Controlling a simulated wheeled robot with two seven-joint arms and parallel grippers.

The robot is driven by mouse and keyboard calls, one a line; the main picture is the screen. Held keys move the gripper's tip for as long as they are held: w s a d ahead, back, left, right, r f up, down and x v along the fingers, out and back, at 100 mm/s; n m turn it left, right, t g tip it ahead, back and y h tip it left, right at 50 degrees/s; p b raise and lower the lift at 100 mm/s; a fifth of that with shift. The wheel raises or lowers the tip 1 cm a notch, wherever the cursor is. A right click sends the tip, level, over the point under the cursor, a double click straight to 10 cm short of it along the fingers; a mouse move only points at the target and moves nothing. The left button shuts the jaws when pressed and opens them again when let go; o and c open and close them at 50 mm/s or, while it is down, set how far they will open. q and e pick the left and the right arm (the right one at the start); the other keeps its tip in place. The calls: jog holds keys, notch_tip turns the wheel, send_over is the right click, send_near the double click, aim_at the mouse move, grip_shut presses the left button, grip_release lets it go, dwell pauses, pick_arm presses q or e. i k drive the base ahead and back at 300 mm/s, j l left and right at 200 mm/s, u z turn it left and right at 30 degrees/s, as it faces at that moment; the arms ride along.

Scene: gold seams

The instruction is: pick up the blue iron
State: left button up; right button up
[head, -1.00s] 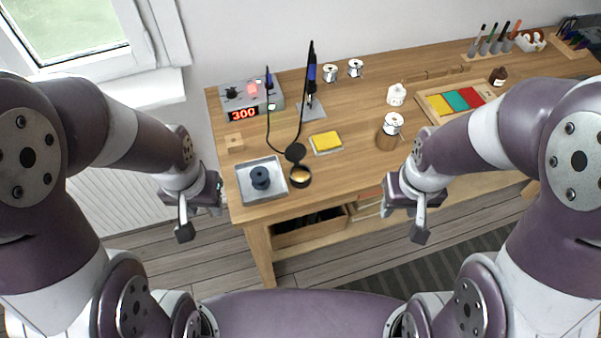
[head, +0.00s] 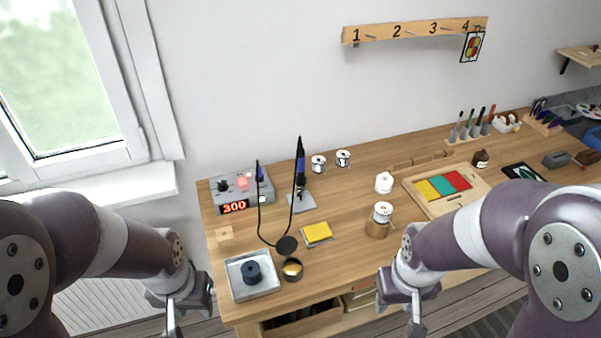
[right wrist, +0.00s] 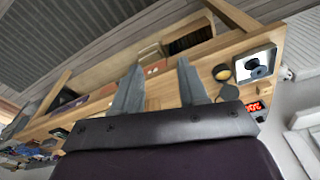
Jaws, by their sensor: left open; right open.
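The blue iron (head: 301,162) stands upright in its stand on a small grey plate (head: 301,204) toward the back left of the wooden table. A dark cable loops near it, by the soldering station (head: 242,189) that reads 300. My left gripper (head: 185,318) is open and empty at the table's front left corner, well apart from the iron. My right gripper (head: 400,312) is open and empty in front of the table's front edge, also apart from the iron. The right wrist view shows its two spread fingers (right wrist: 160,82) with nothing between them. I cannot make out the iron there.
A metal tray (head: 234,283) with a dark spool, a brass-filled tin (head: 292,270) and a yellow sponge (head: 318,232) lie in front of the iron. Solder spools (head: 319,164) stand behind.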

aim_at(300, 177)
jog(key=i+l+u, duration=0.2)
jog(key=u, duration=0.15)
jog(key=i+l+u, duration=0.25)
jog(key=u, duration=0.15)
jog(key=i+l+u, duration=0.15)
jog(key=l+u, duration=0.2)
